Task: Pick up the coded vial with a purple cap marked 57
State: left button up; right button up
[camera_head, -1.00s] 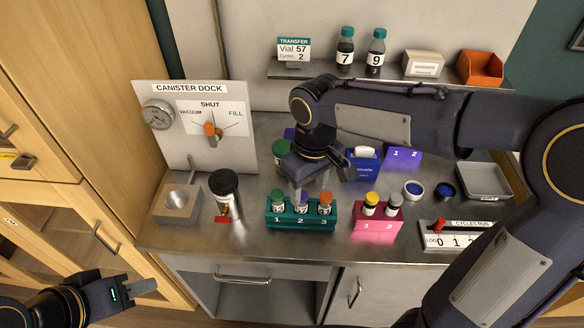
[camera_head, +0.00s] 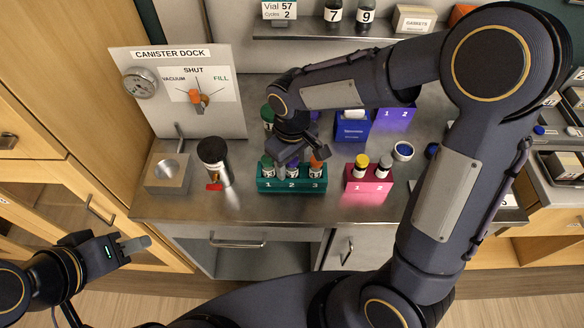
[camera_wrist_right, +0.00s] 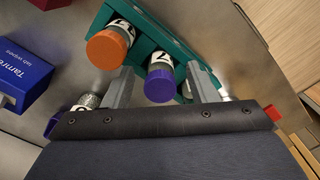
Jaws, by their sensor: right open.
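The purple-capped vial (camera_wrist_right: 160,86) stands in the teal rack (camera_wrist_right: 186,46) in the right wrist view; a 7 shows on its label, the rest is hidden. My right gripper (camera_wrist_right: 160,88) is open, with one finger on each side of the purple cap. An orange-capped vial (camera_wrist_right: 107,48) stands beside it. My left gripper (camera_head: 135,245) is away at the lower left; its jaw gap is not clear.
A pink rack (camera_head: 368,185) with yellow- and grey-capped vials stands right of the teal rack. A blue box (camera_head: 352,127) stands behind. The shelf sign (camera_head: 279,9) reads Vial 57.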

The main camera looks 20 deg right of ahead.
jog(key=c, duration=1)
jog(key=shift+r, duration=0.1)
